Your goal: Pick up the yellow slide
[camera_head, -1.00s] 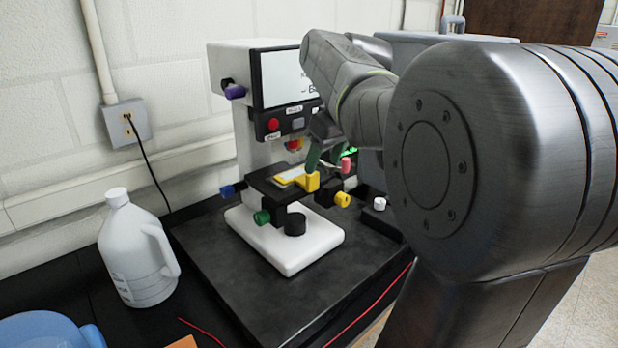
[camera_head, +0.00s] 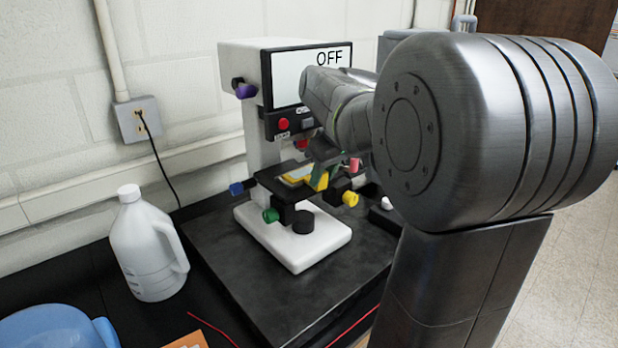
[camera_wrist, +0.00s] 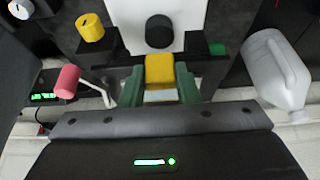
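The yellow slide (camera_head: 294,180) lies on the black stage (camera_head: 268,182) of the white microscope (camera_head: 245,130). It has a raised yellow block at its near end and a pale glass part. In the wrist view the yellow block (camera_wrist: 160,69) sits between the two green fingers of my gripper (camera_wrist: 160,78), one on each side. In the head view my gripper (camera_head: 319,176) is at the slide's right end, partly hiding it. Little or no gap shows between fingers and block; whether they press on it I cannot tell. The slide appears still on the stage.
Blue (camera_head: 237,188), green (camera_head: 270,215) and yellow (camera_head: 350,199) knobs stick out around the stage. A pink knob (camera_wrist: 67,82) is left of the fingers in the wrist view. The microscope screen (camera_head: 310,70) reads "OFF". A white jug (camera_head: 148,250) stands left.

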